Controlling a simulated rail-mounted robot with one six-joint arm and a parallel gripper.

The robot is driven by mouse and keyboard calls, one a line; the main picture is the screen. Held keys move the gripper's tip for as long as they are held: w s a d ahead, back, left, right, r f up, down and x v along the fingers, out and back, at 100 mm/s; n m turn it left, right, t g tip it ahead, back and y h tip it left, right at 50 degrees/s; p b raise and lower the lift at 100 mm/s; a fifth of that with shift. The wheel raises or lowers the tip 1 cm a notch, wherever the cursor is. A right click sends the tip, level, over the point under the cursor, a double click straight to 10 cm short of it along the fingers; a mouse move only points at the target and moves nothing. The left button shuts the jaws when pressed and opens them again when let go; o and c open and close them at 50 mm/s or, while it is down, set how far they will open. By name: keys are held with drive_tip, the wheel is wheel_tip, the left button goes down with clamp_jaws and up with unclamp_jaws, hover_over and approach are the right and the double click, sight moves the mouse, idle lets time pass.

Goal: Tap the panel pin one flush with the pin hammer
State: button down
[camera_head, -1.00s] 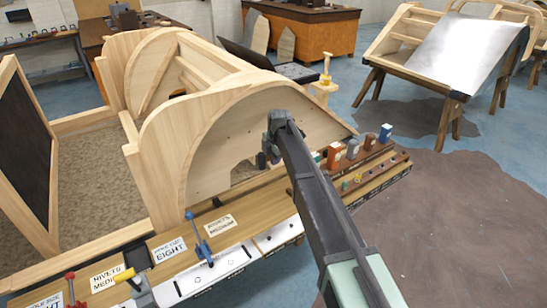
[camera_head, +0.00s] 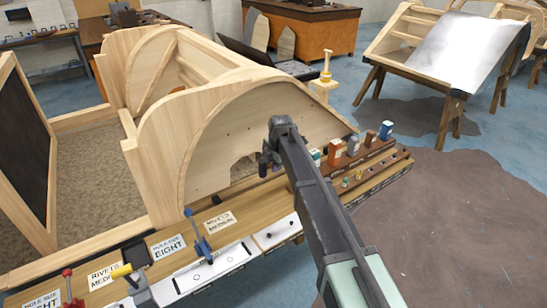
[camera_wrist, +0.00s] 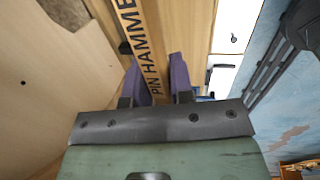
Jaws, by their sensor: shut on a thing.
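The pin hammer (camera_wrist: 149,45) shows in the wrist view as a pale wooden strip with "PIN HAMMER" in dark letters. It stands between the purple fingertips of my gripper (camera_wrist: 155,82), which is shut on it. In the head view my arm hides most of my gripper, which is in front of the curved wooden side panel (camera_head: 225,140). Small dark dots show on this panel, and one dark dot (camera_wrist: 23,82) shows on pale wood in the wrist view. I cannot tell which dot is panel pin one.
A wooden ledge below the panel holds labels, a blue-handled tool (camera_head: 200,236), a yellow-handled tool (camera_head: 122,271) and a red-handled tool (camera_head: 67,283). Small boxes (camera_head: 354,144) stand on a rack to the right of my arm. Open floor (camera_head: 450,220) lies at the right.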

drive_tip(key=s+d+f+b, duration=0.3)
drive_tip(key=s+f+b, duration=0.5)
drive_tip(key=s+f, duration=0.3)
drive_tip(key=shift+s+f, duration=0.2)
drive_tip(key=shift+s, duration=0.25)
wheel_tip(320, 180, down, 6)
drive_tip(key=b, duration=0.6)
wheel_tip(320, 180, up, 5)
drive_tip(key=p, duration=0.5)
drive_tip(key=shift+r, duration=0.1)
drive_tip(key=shift+r, duration=0.15)
